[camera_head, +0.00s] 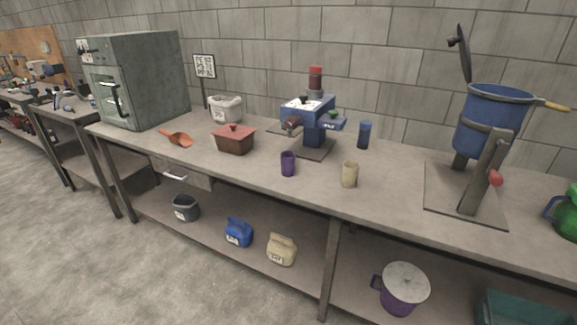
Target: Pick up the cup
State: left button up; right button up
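Three cup-like vessels stand upright on the long grey workbench (250,165), and I cannot tell which one is meant. A purple cup (288,164) stands near the front edge at the middle. A beige cup (350,174) stands to its right, also near the front. A dark blue cup (364,135) stands farther back, right of the blue machine. Nothing covers the purple and beige cups. Neither of my grippers shows in the head view.
A blue machine (317,125) stands behind the purple cup. A red lidded box (235,140) and an orange scoop (177,138) lie left. A large blue pot on a stand (488,122) is right. A grey oven-like cabinet (150,80) fills the bench's left end.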

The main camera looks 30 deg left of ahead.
aim_at(288, 164)
jog(key=i+u, duration=0.15)
jog(key=i, duration=0.8)
